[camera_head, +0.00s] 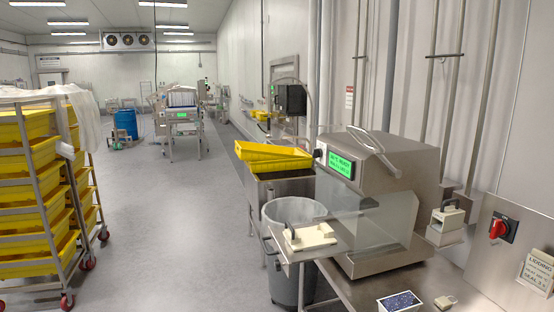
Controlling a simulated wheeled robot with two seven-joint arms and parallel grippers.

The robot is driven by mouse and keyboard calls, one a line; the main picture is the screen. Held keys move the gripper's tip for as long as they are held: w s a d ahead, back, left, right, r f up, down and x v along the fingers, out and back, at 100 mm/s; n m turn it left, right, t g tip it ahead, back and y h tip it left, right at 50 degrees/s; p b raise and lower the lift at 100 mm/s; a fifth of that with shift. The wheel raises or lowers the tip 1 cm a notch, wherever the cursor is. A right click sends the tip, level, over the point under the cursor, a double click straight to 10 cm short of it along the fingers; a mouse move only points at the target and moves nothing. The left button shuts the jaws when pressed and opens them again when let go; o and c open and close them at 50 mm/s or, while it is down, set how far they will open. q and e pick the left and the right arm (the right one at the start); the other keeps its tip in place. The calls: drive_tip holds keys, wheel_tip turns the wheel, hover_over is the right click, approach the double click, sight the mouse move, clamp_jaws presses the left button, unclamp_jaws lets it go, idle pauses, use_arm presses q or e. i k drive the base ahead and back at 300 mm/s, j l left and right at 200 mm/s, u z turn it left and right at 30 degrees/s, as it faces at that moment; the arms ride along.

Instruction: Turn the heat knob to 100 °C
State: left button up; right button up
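A steel machine with a clear front cover (365,225) stands at the right of the head view. A small green display (340,164) is on its upper left face, with text too small to read surely. A small dark knob (319,154) sits just left of the display; its pointer and any temperature marks cannot be made out. A red rotary switch (498,229) on a black plate is on the steel panel at the far right. I cannot tell from labels which one is the heat knob. Neither of my grippers is in view.
A steel table (360,288) at the front holds a tray with dark contents (400,301) and a padlock-like piece (446,302). A lidding sign (537,272) is at right. A grey bin (292,213) stands left of the machine. A yellow-crate rack (45,203) is left; open floor lies between.

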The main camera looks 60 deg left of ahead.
sight(317, 152)
drive_tip(key=u, duration=1.55)
